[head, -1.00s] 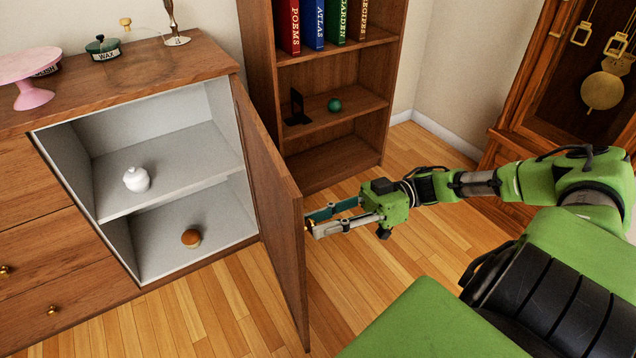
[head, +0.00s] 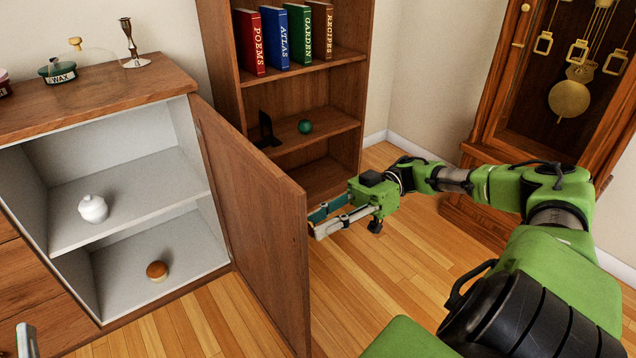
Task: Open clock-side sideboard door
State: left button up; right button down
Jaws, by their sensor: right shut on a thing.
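The clock-side sideboard door (head: 255,215) is a brown wooden panel. It stands wide open, hinged at the right side of the sideboard (head: 100,102), with its inner face towards me. My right gripper (head: 312,226) is at the outer side of the door near its free edge, shut on the door's handle. The handle itself is mostly hidden behind the door edge and the fingers. A small grey metal piece of my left gripper (head: 26,340) shows at the bottom left edge, too little to tell its state.
The open compartment holds a white lidded jar (head: 93,208) above and a brown-topped object (head: 157,270) below. A bookshelf (head: 225,60) stands behind the door. A pendulum clock (head: 500,100) is at right. Wooden floor (head: 390,265) is clear between door and clock.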

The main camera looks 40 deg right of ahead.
jog(key=shift+d, duration=0.1)
dwell(0.4)
jog(key=c, duration=1.7)
grip_release()
jog(key=d, duration=0.5)
jog(key=s+d, duration=0.1)
jog(key=d, duration=0.1)
jog(key=shift+d, duration=0.25)
jog(key=shift+f, duration=0.1)
